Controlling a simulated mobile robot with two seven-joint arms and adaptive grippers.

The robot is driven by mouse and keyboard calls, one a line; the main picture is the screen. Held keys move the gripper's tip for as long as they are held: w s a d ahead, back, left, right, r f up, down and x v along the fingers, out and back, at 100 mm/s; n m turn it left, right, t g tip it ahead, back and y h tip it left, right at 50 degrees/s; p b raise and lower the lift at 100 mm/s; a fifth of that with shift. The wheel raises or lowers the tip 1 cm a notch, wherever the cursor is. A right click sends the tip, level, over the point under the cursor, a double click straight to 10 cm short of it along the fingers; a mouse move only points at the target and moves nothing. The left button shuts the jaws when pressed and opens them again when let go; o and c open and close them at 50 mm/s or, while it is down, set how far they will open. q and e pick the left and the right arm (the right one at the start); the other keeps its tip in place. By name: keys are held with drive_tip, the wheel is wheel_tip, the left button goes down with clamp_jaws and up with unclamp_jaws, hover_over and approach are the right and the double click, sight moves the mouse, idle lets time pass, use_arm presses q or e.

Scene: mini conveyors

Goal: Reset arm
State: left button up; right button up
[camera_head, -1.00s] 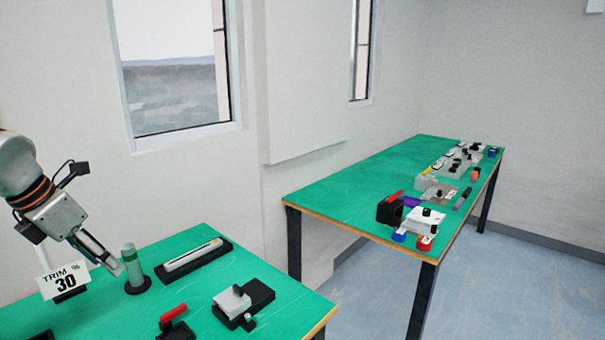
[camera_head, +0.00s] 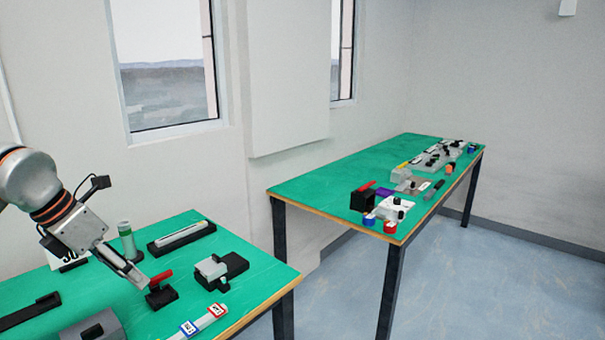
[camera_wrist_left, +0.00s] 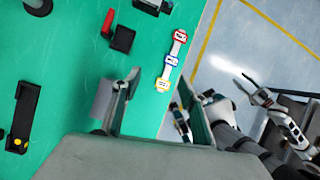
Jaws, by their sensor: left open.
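My left gripper (camera_head: 138,276) reaches in from the left in the head view, over the near green table (camera_head: 262,287). Its fingers are apart and nothing is between them. Its tips appear close to a small black block with a red lever (camera_head: 161,278); I cannot tell if they touch. The left wrist view shows the two spread fingers (camera_wrist_left: 160,104) near the table edge. What looks like my right arm (camera_wrist_left: 284,122) shows at the right of that view, away from the table; its finger state is unclear.
A far green table (camera_head: 330,185) holds several devices. Blue floor lies between.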

use_arm(q)
drive_tip(key=s+d+f+n+h, duration=0.2)
drive_tip(key=d+h, duration=0.3)
drive_tip(key=d, duration=0.5)
drive_tip(key=s+d+f+n+g+h, duration=0.1)
drive_tip(key=s+d+n+h, duration=0.3)
drive_tip(key=d, duration=0.6)
drive_tip(key=s+d+f+h, duration=0.1)
drive_tip(key=d+f+h, duration=0.1)
drive_tip(key=d+h, duration=0.65)
drive_tip(key=w+a+f+n+t+y, duration=0.1)
drive_tip(key=a+f+n+t+y, duration=0.3)
drive_tip(key=f+n+t, duration=0.55)
drive_tip(key=w+a+f+n+t+y, duration=0.2)
drive_tip(key=f+n+t+y, duration=0.35)
drive_tip(key=n, duration=0.65)
drive_tip(key=s+a+f+n+g+y, duration=0.3)
drive_tip(key=s+f, duration=0.5)
drive_tip(key=f, duration=0.3)
drive_tip(key=s+a+f+n+g+y, duration=0.4)
drive_tip(key=s+f+n, duration=0.3)
drive_tip(key=f, duration=0.5)
drive_tip(key=shift+s+a+y, duration=0.8)
drive_tip(key=shift+s+y, duration=0.1)
